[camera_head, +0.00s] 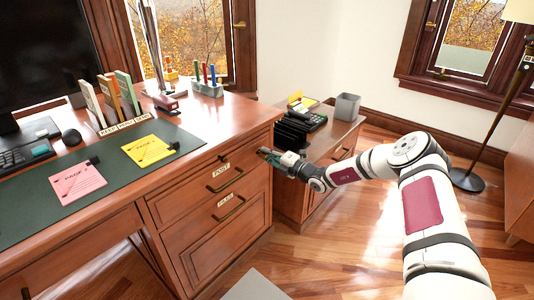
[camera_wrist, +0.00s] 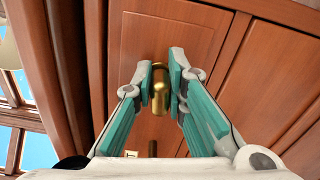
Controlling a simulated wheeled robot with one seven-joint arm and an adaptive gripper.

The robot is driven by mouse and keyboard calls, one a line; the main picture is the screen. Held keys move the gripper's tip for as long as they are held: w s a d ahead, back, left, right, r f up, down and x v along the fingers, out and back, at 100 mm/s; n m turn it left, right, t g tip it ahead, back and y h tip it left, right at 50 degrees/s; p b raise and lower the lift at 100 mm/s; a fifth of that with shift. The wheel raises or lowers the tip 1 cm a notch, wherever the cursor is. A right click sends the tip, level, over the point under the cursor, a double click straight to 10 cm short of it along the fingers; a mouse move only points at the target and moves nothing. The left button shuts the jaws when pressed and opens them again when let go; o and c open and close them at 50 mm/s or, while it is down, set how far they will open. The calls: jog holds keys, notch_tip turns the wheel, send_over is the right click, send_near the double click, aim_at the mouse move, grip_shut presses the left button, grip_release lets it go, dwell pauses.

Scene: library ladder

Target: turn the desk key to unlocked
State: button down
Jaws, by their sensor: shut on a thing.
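The desk (camera_head: 215,115) is reddish wood, with drawers labelled POST (camera_head: 223,170) and FILES (camera_head: 225,199) on its front. My gripper (camera_head: 264,153) is at the upper right of the desk front, beside the POST drawer. In the wrist view, the brass key (camera_wrist: 160,92) stands between the two teal fingers of my gripper (camera_wrist: 162,77), which are shut on it. The key's slot and its exact turn angle cannot be made out. In the head view the key is too small or hidden by the fingers.
A low cabinet (camera_head: 346,136) stands right of the desk, bearing a black phone (camera_head: 312,120) and a grey bin (camera_head: 347,107). Brass drawer handles (camera_head: 225,180) stick out from the desk front. A floor lamp (camera_head: 467,180) stands at right.

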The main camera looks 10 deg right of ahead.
jog(key=shift+a+m, duration=0.25)
jog(key=shift+m, duration=0.25)
jog(key=c, duration=1.6)
grip_release()
jog(key=shift+d, duration=0.15)
jog(key=shift+s+d, duration=0.2)
jog(key=shift+s, duration=0.05)
jog(key=v, duration=1.1)
jog(key=shift+s, duration=0.2)
jog(key=shift+r, duration=0.1)
